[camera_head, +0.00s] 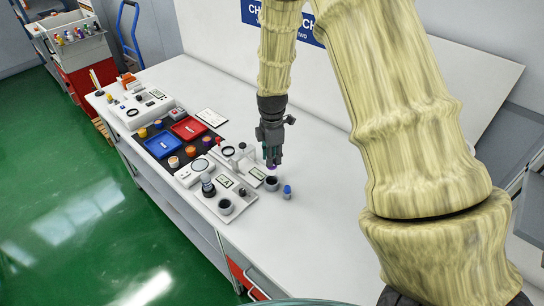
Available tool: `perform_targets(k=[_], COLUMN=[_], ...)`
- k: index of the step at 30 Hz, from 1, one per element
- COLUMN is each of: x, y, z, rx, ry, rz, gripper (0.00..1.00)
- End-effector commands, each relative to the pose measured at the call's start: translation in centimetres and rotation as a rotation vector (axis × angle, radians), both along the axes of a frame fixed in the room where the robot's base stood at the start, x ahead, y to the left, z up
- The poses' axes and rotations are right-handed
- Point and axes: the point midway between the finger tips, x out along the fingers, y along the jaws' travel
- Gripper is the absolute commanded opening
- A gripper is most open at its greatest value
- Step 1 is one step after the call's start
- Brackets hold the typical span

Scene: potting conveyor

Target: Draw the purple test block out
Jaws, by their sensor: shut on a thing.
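My gripper (272,160) points down over the right part of the white bench. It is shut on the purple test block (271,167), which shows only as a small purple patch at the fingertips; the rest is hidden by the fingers. Just below it stands a dark round holder (271,184) with a dark opening. I cannot tell from this view whether the block's lower end is inside the holder or just above it.
A small blue-topped bottle (287,191) stands close right of the holder. Left are a white fixture plate (212,202) with a second dark cup (225,206), a blue tray (163,144) and a red tray (188,128). The bench (325,170) is clear to the right.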

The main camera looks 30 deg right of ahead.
Motion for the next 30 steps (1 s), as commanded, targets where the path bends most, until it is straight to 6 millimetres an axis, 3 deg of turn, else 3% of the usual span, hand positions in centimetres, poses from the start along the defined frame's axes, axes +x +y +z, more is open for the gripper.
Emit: perform_targets(k=[14,30], x=[0.0,0.1], y=[0.0,0.0], z=[0.3,3.5], rx=[0.0,0.001], ry=[-0.001,-0.001], rz=[0.0,0.0], gripper=[0.0,0.0])
